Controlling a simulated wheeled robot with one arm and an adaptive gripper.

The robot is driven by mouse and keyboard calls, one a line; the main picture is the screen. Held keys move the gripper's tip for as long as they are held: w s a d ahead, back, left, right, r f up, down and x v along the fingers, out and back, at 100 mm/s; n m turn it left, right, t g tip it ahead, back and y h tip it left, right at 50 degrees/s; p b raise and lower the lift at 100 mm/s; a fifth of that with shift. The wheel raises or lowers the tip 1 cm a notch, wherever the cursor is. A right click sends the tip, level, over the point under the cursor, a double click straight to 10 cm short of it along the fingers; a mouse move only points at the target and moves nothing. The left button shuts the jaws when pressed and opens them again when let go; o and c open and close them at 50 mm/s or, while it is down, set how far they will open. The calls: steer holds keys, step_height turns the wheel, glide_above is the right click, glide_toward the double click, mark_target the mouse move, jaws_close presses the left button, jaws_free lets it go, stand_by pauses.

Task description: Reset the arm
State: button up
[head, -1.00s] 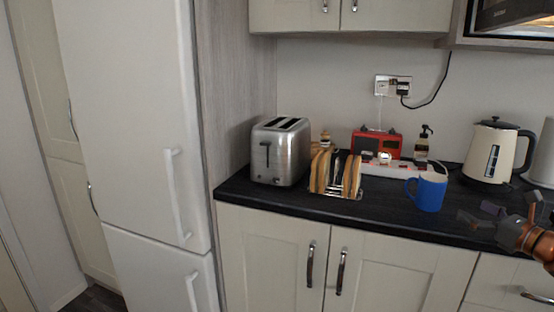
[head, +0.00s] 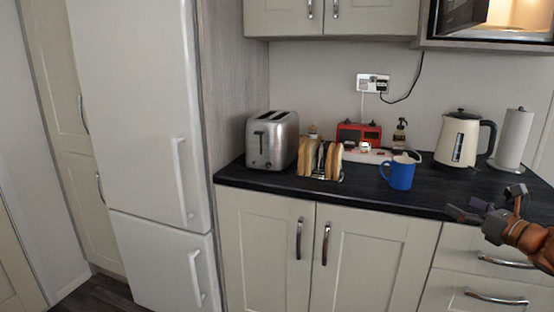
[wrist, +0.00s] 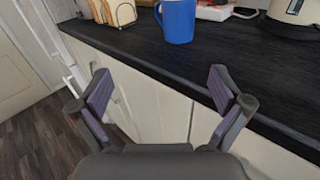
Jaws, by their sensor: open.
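My gripper (head: 484,207) is at the right of the head view, in front of the worktop's front edge. Its fingers are spread apart, open and empty. My orange arm comes in from the right edge of the head view. A blue mug (head: 400,174) stands upright on the worktop, apart from the fingers; it also shows in the wrist view (wrist: 178,22).
On the dark worktop (head: 440,200) stand a toaster (head: 271,142), a toast rack (head: 319,160) with bread, a red radio (head: 358,134), a kettle (head: 459,139) and a paper towel roll (head: 513,139). A microwave (head: 497,17) stands open at upper right. A fridge (head: 135,110) is left.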

steer(key=w+r+m+h, duration=0.1)
steer(key=w+m+h, duration=0.4)
steer(key=m, duration=0.4)
steer(key=s+a+f+m+g+h, duration=0.3)
steer(key=s+a+f+m+g, duration=0.35)
steer(key=m, duration=0.45)
steer(key=s+a+f+m+g+h, duration=0.2)
steer(key=s+a+f+m+g, duration=0.25)
steer(key=s+a+m, duration=0.4)
steer(key=s+a+f+m+g+y, duration=0.1)
steer(key=s+a+f+m+g, duration=0.2)
steer(key=s+a, duration=0.5)
steer(key=s+a+f+m+g+y, duration=0.2)
steer(key=s+a+m+g, duration=0.15)
steer(key=s, duration=0.85)
steer(key=s+a+f+m+g+y, duration=0.1)
steer(key=s+a+f+m+g, duration=0.2)
steer(key=s+a, duration=0.5)
step_height(320, 180, up, 20)
steer(key=s+d+m+t+p, duration=0.1)
steer(key=p, duration=1.6)
steer(key=shift+s+d+t+p, duration=0.3)
steer(key=shift+s+d+t, duration=0.05)
